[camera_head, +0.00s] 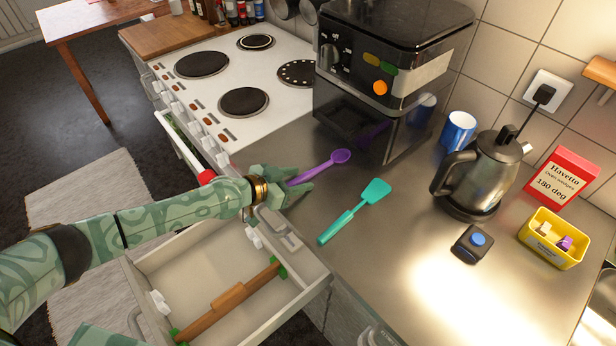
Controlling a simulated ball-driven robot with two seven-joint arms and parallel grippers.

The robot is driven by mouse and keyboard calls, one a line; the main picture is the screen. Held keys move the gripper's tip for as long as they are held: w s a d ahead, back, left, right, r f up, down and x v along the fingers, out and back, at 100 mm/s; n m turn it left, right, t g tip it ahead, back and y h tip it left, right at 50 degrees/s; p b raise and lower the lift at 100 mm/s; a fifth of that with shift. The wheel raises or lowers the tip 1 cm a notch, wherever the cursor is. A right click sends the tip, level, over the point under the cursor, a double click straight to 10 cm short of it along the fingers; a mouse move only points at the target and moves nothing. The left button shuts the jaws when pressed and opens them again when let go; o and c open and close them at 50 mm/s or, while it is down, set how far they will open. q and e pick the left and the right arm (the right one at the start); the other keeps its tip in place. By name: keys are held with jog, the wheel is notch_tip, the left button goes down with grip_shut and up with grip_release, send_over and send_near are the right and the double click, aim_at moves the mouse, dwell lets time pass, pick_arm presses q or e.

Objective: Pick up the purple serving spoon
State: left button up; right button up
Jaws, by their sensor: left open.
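The purple serving spoon (331,161) lies on the metal counter, in front of the black coffee machine. Its bowl points away to the upper right and its handle runs toward my left gripper. My left gripper (302,184) is open at the handle end of the spoon, above the counter's edge. The gripper's fingers cover the near end of the handle, and I cannot tell whether they touch it. My right gripper does not show.
A teal spatula (371,196) lies just right of the spoon. An open drawer (205,262) with a rolling pin (232,299) sits below my left arm. A kettle (478,176), a blue mug (458,132) and a yellow box (553,241) stand to the right. The coffee machine (385,75) stands behind.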

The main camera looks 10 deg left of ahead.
pick_arm(q)
jog(key=shift+s+r, duration=0.1)
jog(key=shift+c, duration=0.9)
grip_shut()
jog(key=shift+a+r, duration=0.1)
